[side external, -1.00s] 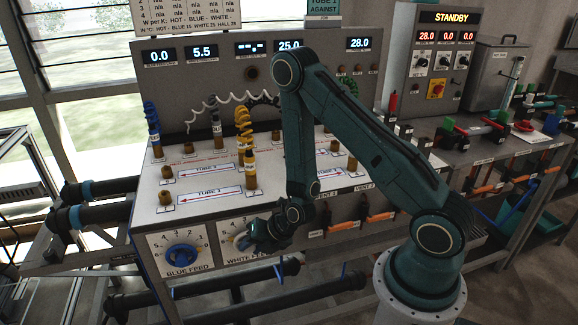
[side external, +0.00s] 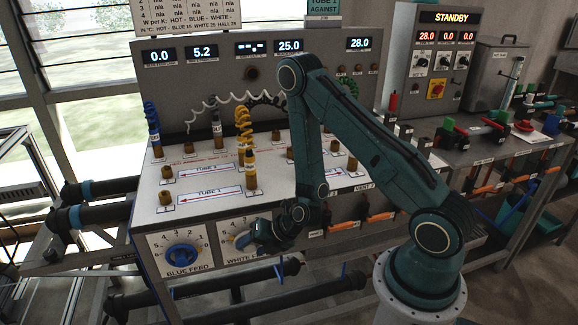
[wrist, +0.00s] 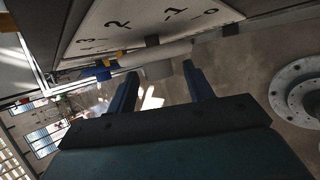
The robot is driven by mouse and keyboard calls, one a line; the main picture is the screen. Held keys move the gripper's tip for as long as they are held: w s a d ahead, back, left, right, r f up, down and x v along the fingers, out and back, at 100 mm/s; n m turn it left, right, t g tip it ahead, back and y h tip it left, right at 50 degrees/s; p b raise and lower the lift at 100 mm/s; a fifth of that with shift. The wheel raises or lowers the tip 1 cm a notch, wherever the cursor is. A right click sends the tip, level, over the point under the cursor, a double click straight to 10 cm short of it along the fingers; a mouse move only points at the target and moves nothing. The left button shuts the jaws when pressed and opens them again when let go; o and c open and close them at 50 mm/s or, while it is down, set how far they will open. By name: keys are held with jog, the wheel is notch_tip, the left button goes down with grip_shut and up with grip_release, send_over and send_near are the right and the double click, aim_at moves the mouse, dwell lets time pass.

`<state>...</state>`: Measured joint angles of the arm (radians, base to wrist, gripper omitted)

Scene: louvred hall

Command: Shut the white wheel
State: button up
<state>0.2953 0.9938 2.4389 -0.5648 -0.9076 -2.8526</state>
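The white wheel (side external: 242,240) is on the WHITE FEED dial plate on the front of the bench, partly hidden by my gripper (side external: 257,238). In the wrist view the pale wheel (wrist: 158,54) lies across the gap between the two fingertips of my gripper (wrist: 160,70). The second feed display (side external: 202,52) reads 5.2.
The blue wheel (side external: 181,257) is on the BLUE FEED plate to the left. Orange-handled vent valves (side external: 345,226) are to the right, behind my arm. Dark pipes (side external: 290,297) run below the panel. Brass fittings and coiled hoses (side external: 245,130) stand on the bench top.

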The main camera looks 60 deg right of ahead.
jog(key=shift+r, duration=0.25)
notch_tip(320, 180, up, 20)
jog(key=shift+f, duration=0.25)
dwell(1.4)
dwell(0.4)
jog(key=s+a+r+m+g+h, duration=0.1)
jog(key=s+r+m, duration=0.6)
jog(key=s+m, duration=0.4)
jog(key=s+r+m+g, duration=0.2)
jog(key=s+r+m, duration=0.6)
jog(key=s+m, duration=0.3)
jog(key=m, duration=0.3)
jog(key=shift+a+r+h, duration=0.15)
jog(key=shift+a+h, duration=0.25)
